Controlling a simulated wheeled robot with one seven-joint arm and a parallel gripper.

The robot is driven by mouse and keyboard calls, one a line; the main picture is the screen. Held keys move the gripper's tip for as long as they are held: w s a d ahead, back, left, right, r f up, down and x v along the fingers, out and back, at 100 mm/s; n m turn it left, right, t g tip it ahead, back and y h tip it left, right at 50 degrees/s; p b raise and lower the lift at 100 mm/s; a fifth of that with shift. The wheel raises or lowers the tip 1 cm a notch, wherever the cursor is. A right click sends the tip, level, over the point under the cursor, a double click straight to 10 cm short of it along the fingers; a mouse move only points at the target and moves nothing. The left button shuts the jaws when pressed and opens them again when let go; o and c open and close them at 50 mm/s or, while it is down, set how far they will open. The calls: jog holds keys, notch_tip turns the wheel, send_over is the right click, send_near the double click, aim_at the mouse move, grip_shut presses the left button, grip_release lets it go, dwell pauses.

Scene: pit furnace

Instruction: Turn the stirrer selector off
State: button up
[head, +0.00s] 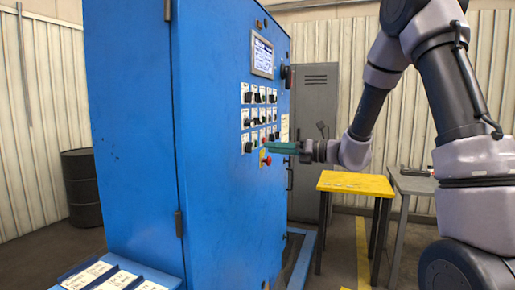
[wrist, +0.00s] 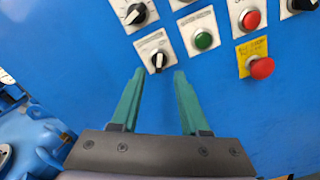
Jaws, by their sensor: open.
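My gripper (wrist: 159,72) is open, with two green fingers pointing at the blue cabinet's panel. Between and just beyond the fingertips is a black selector knob (wrist: 158,61) on a white label plate. Its white pointer mark stands close to upright. Nothing is between the fingers, and they look short of the knob. In the head view my gripper (head: 270,147) is at the lower part of the panel, seen side-on. The label texts are too small to read, so I cannot tell by name which knob is the stirrer selector.
A green button (wrist: 204,40), a red button (wrist: 252,18) and a red mushroom button on a yellow plate (wrist: 261,67) sit right of the knob. Another selector (wrist: 135,13) is above left. A yellow table (head: 356,183) stands right of the blue cabinet (head: 125,130).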

aim_at(249, 147)
jog(key=x, duration=0.6)
jog(key=shift+a, duration=0.35)
grip_shut()
